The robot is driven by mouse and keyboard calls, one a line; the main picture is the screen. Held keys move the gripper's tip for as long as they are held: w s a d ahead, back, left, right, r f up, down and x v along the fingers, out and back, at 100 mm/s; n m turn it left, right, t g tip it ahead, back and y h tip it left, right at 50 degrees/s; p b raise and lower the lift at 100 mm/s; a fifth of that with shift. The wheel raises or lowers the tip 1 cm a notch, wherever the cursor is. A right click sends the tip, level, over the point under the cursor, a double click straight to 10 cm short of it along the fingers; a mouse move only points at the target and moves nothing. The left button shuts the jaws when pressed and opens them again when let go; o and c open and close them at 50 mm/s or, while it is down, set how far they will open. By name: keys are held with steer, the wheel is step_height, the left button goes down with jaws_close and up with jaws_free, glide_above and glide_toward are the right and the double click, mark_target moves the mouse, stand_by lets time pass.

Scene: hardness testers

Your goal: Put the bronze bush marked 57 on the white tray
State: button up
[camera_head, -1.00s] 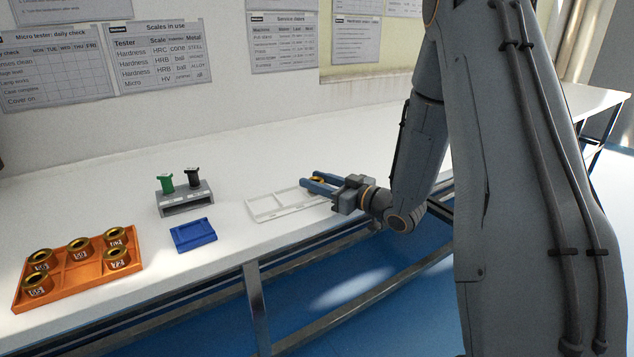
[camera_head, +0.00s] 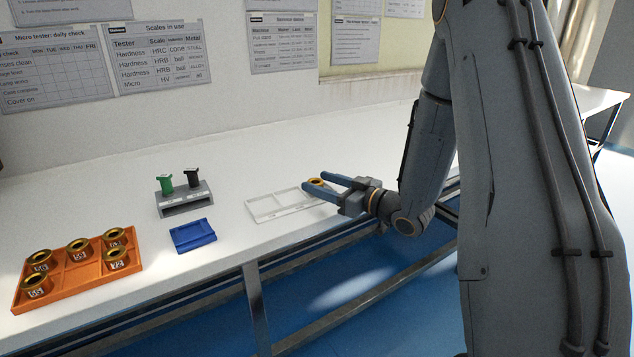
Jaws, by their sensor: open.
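The white tray (camera_head: 270,213) lies on the bench, its left compartments empty. A bronze bush (camera_head: 317,183) stands at the tray's right part, between the fingers of my gripper (camera_head: 318,184); its marking cannot be read from here. My gripper is open, its two blue fingers apart around the bush, reaching in from the right. It partly hides the bush and the tray's right end.
A grey stand (camera_head: 184,203) holds a green piece (camera_head: 167,184) and a black piece (camera_head: 193,177). A blue tray (camera_head: 193,236) lies in front of it near the bench's front edge. The bench behind the white tray is clear.

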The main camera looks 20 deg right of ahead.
steer(key=v, duration=1)
